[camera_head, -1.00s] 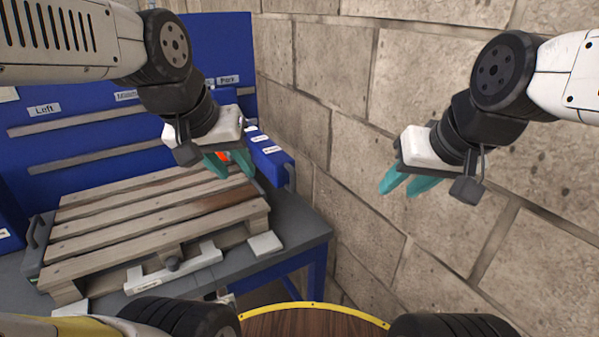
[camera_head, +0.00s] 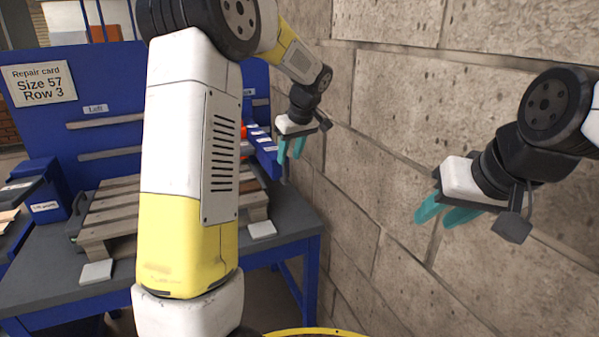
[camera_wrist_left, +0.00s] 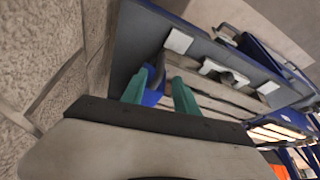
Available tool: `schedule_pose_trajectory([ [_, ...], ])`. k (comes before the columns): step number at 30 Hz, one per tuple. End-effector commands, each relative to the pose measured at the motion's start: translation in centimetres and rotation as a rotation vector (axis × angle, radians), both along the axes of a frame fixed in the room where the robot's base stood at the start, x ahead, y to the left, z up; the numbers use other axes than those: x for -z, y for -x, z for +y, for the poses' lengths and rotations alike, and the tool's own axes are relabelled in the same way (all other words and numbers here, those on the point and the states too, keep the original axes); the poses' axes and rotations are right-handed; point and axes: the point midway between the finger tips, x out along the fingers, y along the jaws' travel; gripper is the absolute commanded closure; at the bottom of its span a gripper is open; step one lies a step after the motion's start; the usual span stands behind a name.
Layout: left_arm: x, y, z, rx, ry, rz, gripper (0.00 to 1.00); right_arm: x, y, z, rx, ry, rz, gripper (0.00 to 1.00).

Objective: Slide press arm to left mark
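My left gripper (camera_head: 291,150) is open at the wall end of the bench, beside a blue labelled body (camera_head: 266,158), which may be the press arm. A thin dark grey bar (camera_head: 283,172) hangs just below the fingers, perhaps its handle. In the left wrist view, a dark bar (camera_wrist_left: 159,62) and a blue part (camera_wrist_left: 152,98) show between the open fingers; I cannot tell whether they touch. The "Left" mark (camera_head: 96,109) is on the blue back panel (camera_head: 110,142), above two rails. My right gripper (camera_head: 445,212) is open and empty before the stone wall.
A wooden pallet (camera_head: 112,215) lies on the grey bench (camera_head: 45,275), partly hidden by my left arm. White pads lie at front left (camera_head: 97,272) and right (camera_head: 262,229). A repair card (camera_head: 39,84) reads Size 57, Row 3. The stone wall (camera_head: 390,110) stands close right.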

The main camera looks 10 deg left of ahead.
Motion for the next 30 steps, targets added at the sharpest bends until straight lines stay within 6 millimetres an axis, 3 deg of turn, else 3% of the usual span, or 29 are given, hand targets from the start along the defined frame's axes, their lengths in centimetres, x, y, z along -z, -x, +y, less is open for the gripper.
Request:
schedule_pose_trajectory([
  [12,5.7,-1.5,1.7,0.002,0.000,0.004,0.64,0.0,0.0,0.0,0.000,0.000,0.000,0.64],
  [23,6.4,-1.7,1.9,0.003,0.001,0.002,0.64,0.0,0.0,0.0,0.000,0.000,0.000,0.64],
  [29,6.4,-1.7,1.9,0.003,0.001,0.002,0.99,0.0,0.0,0.0,0.000,0.000,0.000,0.64],
  [30,6.4,-1.7,1.9,0.003,0.001,0.002,1.00,0.0,0.0,0.0,0.000,0.000,0.000,0.64],
])
